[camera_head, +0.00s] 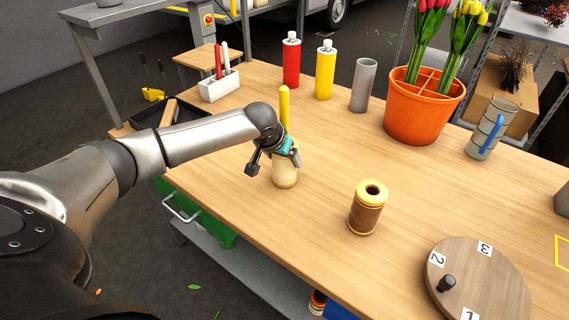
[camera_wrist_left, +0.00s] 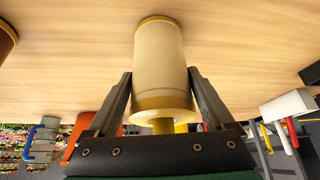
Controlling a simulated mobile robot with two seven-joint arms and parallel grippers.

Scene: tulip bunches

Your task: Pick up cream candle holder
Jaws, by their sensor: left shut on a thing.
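The cream candle holder (camera_head: 285,177) is a pale cylinder standing upright on the wooden table, left of the middle in the head view. A yellow candle (camera_head: 284,106) rises behind my gripper; I cannot tell whether it stands in the holder. My left gripper (camera_head: 284,160) is shut on the holder from its upper part. In the left wrist view the holder (camera_wrist_left: 160,65) sits between the two fingers (camera_wrist_left: 160,88), one along each side. My right gripper is not in view.
A brown holder with yellow rims (camera_head: 366,212) stands to the right, near a round numbered board (camera_head: 490,275). Red (camera_head: 291,62) and yellow (camera_head: 325,72) bottles, a grey cylinder (camera_head: 363,85) and an orange tulip pot (camera_head: 420,112) stand behind. The table between is clear.

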